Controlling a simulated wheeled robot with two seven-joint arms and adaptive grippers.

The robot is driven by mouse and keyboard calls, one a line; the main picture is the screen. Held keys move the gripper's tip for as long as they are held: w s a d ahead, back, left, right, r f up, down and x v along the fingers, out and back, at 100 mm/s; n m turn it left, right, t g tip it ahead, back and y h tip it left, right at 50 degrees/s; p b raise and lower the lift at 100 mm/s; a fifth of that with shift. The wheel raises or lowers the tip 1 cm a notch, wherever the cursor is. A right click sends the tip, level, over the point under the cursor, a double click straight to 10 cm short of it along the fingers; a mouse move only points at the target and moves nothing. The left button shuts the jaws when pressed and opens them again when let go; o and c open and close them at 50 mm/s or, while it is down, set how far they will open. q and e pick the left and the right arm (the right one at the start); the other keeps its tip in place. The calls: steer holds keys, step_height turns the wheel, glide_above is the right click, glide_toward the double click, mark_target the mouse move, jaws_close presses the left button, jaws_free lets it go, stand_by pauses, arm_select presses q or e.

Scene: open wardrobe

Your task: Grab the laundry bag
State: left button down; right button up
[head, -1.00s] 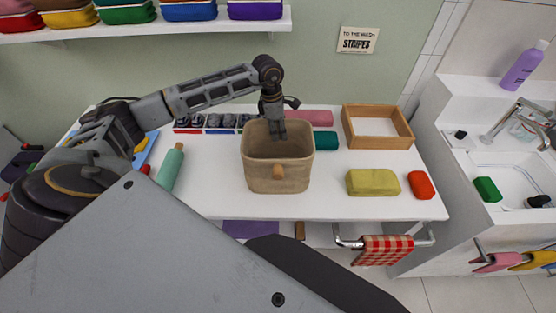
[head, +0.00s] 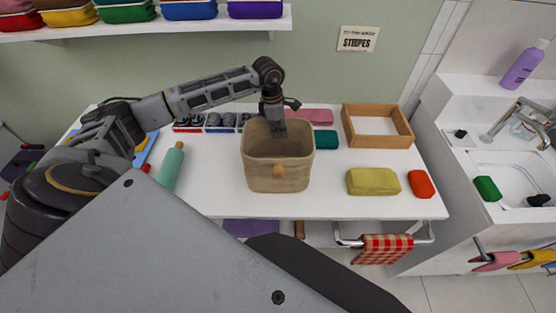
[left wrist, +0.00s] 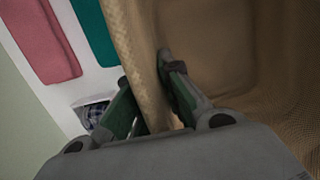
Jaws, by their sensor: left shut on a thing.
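The laundry bag (head: 262,178) is a tan, open-topped woven bag with a small orange-brown handle on its front. It stands upright on the white table, and its inside looks empty. My left gripper (head: 275,124) reaches down from above at the bag's back rim. In the left wrist view the bag wall (left wrist: 140,45) runs between the two fingers of my left gripper (left wrist: 150,92), one finger inside the bag and one outside. The fingers are shut on that wall. The outer finger is partly hidden in the head view. My right gripper is not in view.
A teal bottle (head: 171,167) lies left of the bag. A yellow-green bundle (head: 373,182), a red one (head: 421,184) and a wooden tray (head: 407,133) are to the right. Pink (head: 310,116) and teal (head: 326,140) folded cloths lie behind. A shelf (head: 150,27) hangs above.

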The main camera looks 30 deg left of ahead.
arm_select(q)
steer(key=shift+r, duration=0.1)
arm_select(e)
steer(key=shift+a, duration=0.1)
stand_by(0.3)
arm_select(q)
step_height(320, 180, up, 8)
steer(key=shift+r+b, duration=0.15)
steer(key=shift+b, duration=0.3)
steer(key=shift+r, duration=0.75)
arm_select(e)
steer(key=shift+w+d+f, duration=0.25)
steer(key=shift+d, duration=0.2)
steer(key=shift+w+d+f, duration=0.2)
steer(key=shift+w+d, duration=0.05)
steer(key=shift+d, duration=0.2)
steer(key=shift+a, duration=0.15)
